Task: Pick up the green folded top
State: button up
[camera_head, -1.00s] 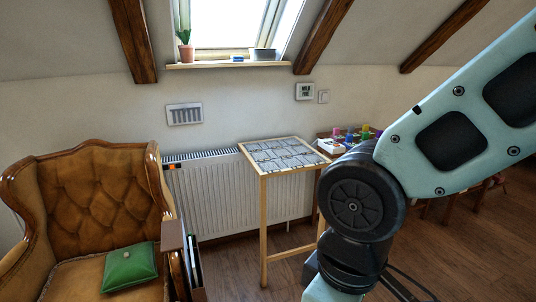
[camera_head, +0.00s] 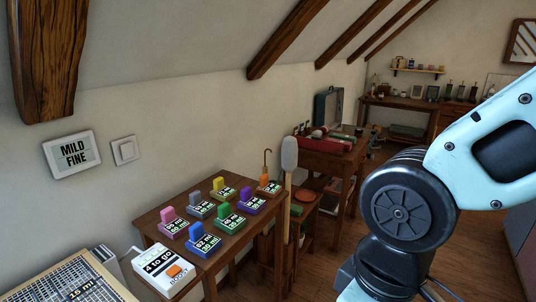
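The green folded top is not in view now. My arm shows at the right of the head view, with a pale blue link and a dark round joint. My gripper is not in view, so whether it is open or holds anything is not shown.
A small wooden table (camera_head: 192,262) bears several coloured labelled blocks and a white box (camera_head: 160,268). A mesh-topped stand (camera_head: 72,284) is at the lower left. A cluttered desk (camera_head: 335,148) stands behind. Wooden floor (camera_head: 482,240) shows at the right.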

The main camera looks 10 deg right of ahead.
aim_at(353, 139)
jog(key=i+z, duration=0.3)
jog(key=i, duration=1.4)
jog(key=i+l+u, duration=0.15)
jog(key=i+l, duration=0.4)
jog(key=i+l+u, duration=0.2)
jog(key=i+l, duration=0.5)
jog(key=i+l+u, duration=0.15)
jog(key=i+l, duration=0.4)
jog(key=l, duration=0.15)
